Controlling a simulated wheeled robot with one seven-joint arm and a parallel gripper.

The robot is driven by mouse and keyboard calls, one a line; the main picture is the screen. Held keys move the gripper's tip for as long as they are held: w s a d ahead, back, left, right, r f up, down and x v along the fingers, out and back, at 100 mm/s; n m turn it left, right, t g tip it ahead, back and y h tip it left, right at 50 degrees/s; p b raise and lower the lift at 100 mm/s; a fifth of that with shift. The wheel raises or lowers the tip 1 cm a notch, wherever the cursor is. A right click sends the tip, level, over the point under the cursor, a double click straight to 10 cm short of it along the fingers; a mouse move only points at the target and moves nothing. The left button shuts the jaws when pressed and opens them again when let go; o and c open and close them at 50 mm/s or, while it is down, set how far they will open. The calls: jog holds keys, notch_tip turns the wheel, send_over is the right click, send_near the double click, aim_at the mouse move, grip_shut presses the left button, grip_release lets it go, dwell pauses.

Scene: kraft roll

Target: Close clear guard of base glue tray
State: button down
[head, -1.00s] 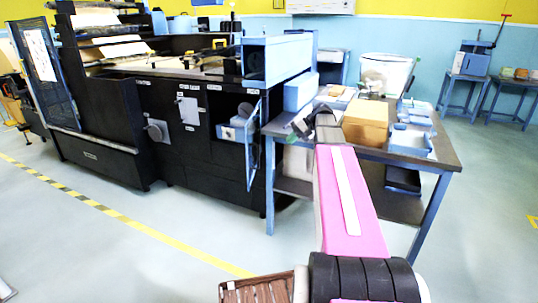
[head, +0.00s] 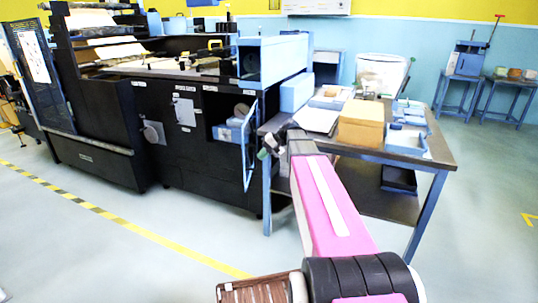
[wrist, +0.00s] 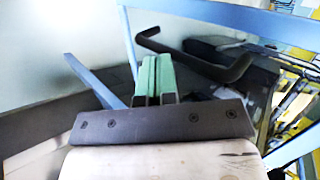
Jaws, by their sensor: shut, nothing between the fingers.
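The clear guard (head: 247,165) is a blue-framed panel standing open at the right end of the black machine, swung out from the opening. Behind it, a blue tray-like unit (head: 226,133), seemingly the base glue tray, sits in the opening with a grey roller above it. My gripper (head: 266,147) is just right of the guard, near the table's front left corner. In the wrist view my green fingertips (wrist: 154,75) are together and empty. A black bar handle (wrist: 198,57) and a blue frame (wrist: 235,14), seemingly the guard's, lie beyond them; contact is not visible.
A blue-legged worktable (head: 446,155) stands right of the machine, close under my arm. Open floor (head: 150,225) lies in front of the machine.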

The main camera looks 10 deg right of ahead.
jog(key=shift+a, duration=0.15)
jog(key=w+a+m+t+h, duration=0.2)
jog(key=w+a+m, duration=0.3)
jog(key=a, duration=0.4)
jog(key=w+a+m+t+h, duration=0.1)
jog(key=w+a+m+t, duration=0.15)
jog(key=w+a, duration=0.55)
jog(key=w+a+m+t+h, duration=0.25)
jog(key=w+a, duration=0.25)
jog(key=a, duration=0.5)
jog(key=w+a+m+t+h, duration=0.1)
jog(key=w+a+m+h, duration=0.15)
jog(key=w, duration=0.55)
jog(key=w+a+m+h, duration=0.1)
jog(key=w+a+m, duration=0.15)
jog(key=w, duration=0.45)
jog(key=w+d+m+h, duration=0.1)
jog(key=w+d+m, duration=0.1)
jog(key=w, duration=0.6)
jog(key=w+d+m+h, duration=0.1)
jog(key=w+d, duration=0.1)
jog(key=w, duration=0.7)
jog(key=shift+d+m, duration=0.15)
jog(key=shift+m, duration=0.25)
